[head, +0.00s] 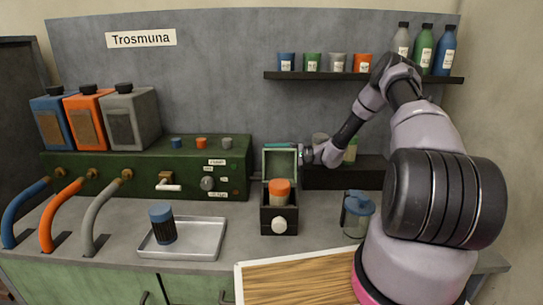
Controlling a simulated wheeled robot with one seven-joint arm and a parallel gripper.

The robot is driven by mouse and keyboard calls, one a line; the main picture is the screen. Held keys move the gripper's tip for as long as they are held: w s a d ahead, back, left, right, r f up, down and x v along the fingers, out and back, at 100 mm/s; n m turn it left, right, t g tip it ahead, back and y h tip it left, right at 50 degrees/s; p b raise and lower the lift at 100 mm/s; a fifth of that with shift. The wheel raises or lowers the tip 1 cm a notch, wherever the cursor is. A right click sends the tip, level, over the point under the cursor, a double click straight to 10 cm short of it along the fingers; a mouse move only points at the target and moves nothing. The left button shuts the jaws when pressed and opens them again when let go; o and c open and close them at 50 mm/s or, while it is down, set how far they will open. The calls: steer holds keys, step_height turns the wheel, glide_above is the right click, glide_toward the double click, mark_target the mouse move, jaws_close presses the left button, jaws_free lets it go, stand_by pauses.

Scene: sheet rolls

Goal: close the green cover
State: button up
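The green cover (281,162) stands raised, roughly upright, at the back of a small dark box (279,215) in the middle of the counter. The box has a round pale knob on its front. A jar with an orange top (279,190) sits in the box, in front of the cover. My gripper (307,153) is beside the cover's right edge, near its upper part. It is small and seen from the side, so whether its fingers touch the cover or are open or shut cannot be told.
A metal tray (206,250) with a blue-topped dark container (162,224) lies left of the box. A blue-lidded glass jar (356,213) stands to the right, near my arm. A green panel unit (130,172) stands behind left. A shelf (365,77) of bottles hangs above.

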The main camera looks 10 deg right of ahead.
jaws_close()
stand_by(1.4)
